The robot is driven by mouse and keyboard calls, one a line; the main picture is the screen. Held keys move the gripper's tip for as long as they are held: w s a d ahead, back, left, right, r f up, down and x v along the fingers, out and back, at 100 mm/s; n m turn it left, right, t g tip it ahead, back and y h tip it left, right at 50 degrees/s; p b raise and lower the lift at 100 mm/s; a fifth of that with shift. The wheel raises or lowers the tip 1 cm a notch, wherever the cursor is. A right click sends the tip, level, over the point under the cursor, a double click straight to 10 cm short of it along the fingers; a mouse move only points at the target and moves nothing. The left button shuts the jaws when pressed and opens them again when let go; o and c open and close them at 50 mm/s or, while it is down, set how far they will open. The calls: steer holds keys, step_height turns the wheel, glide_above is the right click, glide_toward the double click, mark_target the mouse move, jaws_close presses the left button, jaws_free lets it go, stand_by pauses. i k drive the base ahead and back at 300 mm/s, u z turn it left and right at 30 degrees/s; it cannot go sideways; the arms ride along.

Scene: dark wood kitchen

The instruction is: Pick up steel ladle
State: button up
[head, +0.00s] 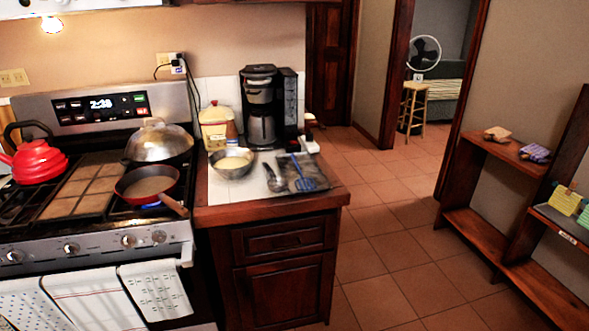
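A steel ladle (275,180) appears to lie on the tiled counter, just right of a steel bowl (232,167). Its handle seems to point toward the back of the counter, near the coffee maker. It is small in the head view, so its exact shape is hard to tell. A blue slotted spatula (304,182) lies right of it, on or over a dark flat mat or board (318,168). My gripper is not in view.
A coffee maker (261,92) and a yellowish canister (215,122) stand behind. Left is the stove with a red kettle (40,160), a lidded pan (158,145) and a red skillet (135,188) over a blue flame. Tiled floor (385,250) right of the counter is clear.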

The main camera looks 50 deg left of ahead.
mark_target(272, 177)
steer(key=u, duration=0.35)
steer(key=i, duration=0.8)
steer(key=u, duration=1.25)
steer(key=i, duration=0.45)
steer(key=u, duration=0.45)
